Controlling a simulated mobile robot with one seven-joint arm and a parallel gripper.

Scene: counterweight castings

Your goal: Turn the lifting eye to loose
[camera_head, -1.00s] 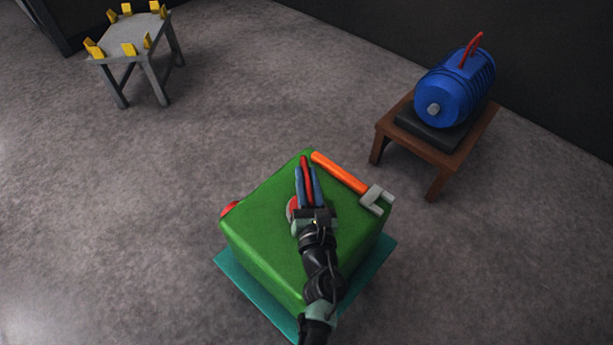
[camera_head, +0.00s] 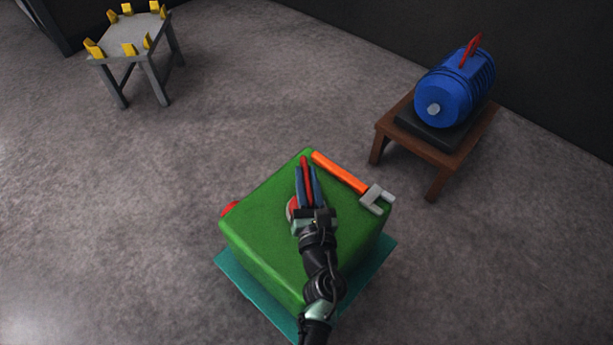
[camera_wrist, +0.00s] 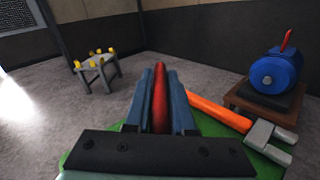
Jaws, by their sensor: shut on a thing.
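A green block-shaped casting (camera_head: 265,220) stands on a teal mat (camera_head: 238,277) on the floor. A red lifting eye (camera_head: 304,172) rises from a round reddish base (camera_head: 292,210) on its top. My gripper (camera_head: 307,178) reaches over the casting from the front and is shut on the red eye, one blue finger on each side. In the wrist view the red piece (camera_wrist: 160,98) shows upright between the two fingers (camera_wrist: 160,95). The gripper and arm hide part of the base.
An orange-handled tool with a grey head (camera_head: 340,174) lies on the casting's top, right of my gripper. A red knob (camera_head: 230,208) is on its left side. A blue motor (camera_head: 455,92) sits on a brown table (camera_head: 440,158). A grey stand (camera_head: 133,42) with yellow blocks is back left.

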